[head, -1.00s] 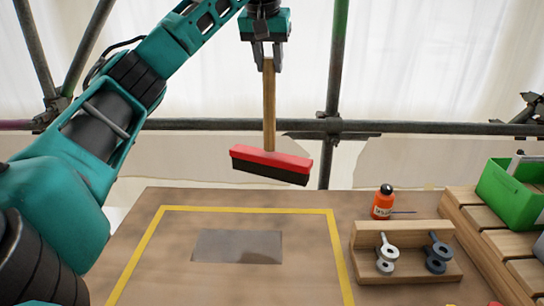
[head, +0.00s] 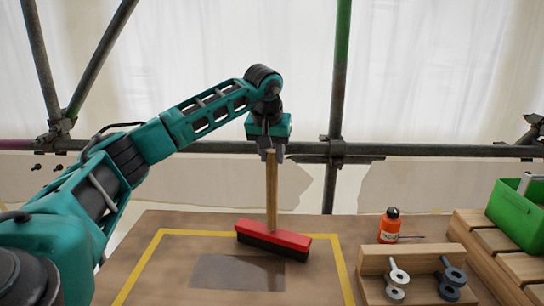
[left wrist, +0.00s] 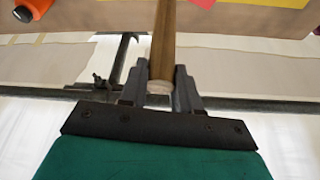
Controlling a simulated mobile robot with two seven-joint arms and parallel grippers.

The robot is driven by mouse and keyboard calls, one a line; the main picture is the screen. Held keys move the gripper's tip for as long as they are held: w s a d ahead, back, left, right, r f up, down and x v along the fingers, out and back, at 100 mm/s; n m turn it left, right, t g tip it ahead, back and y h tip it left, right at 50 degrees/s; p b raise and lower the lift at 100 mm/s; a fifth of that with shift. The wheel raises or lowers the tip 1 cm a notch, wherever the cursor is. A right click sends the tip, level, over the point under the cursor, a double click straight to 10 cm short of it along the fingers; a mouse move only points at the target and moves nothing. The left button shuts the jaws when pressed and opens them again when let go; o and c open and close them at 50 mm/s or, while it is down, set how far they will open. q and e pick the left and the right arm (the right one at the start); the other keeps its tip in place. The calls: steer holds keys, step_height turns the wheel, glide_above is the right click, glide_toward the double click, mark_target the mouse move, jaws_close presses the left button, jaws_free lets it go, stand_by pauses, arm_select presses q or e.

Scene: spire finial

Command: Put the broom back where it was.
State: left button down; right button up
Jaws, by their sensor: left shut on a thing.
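The broom (head: 273,238) has a red head with dark bristles and a wooden handle. It is upright in the head view, its head at the back part of the yellow-taped area, just behind and partly over the grey patch (head: 238,273). I cannot tell whether the bristles touch the board. My left gripper (head: 270,158) is shut on the top of the handle. In the left wrist view the handle (left wrist: 163,45) runs between the two fingers (left wrist: 160,88). My right gripper is not in view.
The yellow tape (head: 343,270) borders the work area on the board. To the right are an orange bottle (head: 389,226), a wooden rack (head: 425,262) with metal eye fittings, and a green bin (head: 518,212) on wooden slats (head: 490,240). Scaffold poles (head: 338,100) stand behind.

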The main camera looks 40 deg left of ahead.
arm_select(q)
steer(key=shift+f, duration=0.1)
steer(key=c, duration=1.2)
jaws_free()
steer(key=shift+f, duration=0.15)
steer(key=shift+c, duration=0.2)
steer(key=o, duration=0.4)
steer(key=shift+o, duration=0.2)
steer(key=p+v, duration=0.1)
steer(key=v, duration=1.1)
steer(key=shift+d, duration=0.1)
